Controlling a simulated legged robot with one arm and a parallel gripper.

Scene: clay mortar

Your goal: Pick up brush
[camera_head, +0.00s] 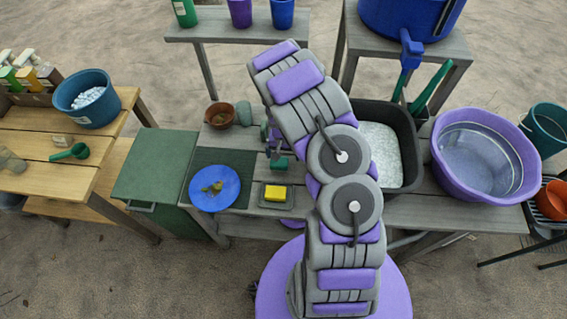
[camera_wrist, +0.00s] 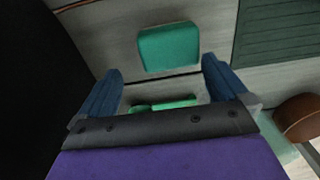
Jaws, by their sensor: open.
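A green brush (camera_head: 279,163) lies on the grey bench, left of the black tub. In the wrist view its flat green block (camera_wrist: 168,47) lies just beyond my fingertips, and a green bar (camera_wrist: 165,104) shows between the fingers; I cannot tell how the two join. My gripper (camera_wrist: 160,68) is open, its two blue fingers apart and pointing down at the brush, with nothing clearly held. In the head view my gripper (camera_head: 274,140) is small, partly hidden by my arm, and above the brush.
The black tub (camera_head: 408,150) of pale grains stands close right. Left are a brown bowl (camera_head: 219,114), a ridged dark mat (camera_head: 230,160), a blue plate (camera_head: 215,197) and a yellow sponge (camera_head: 275,193). A purple basin (camera_head: 445,130) stands farther right.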

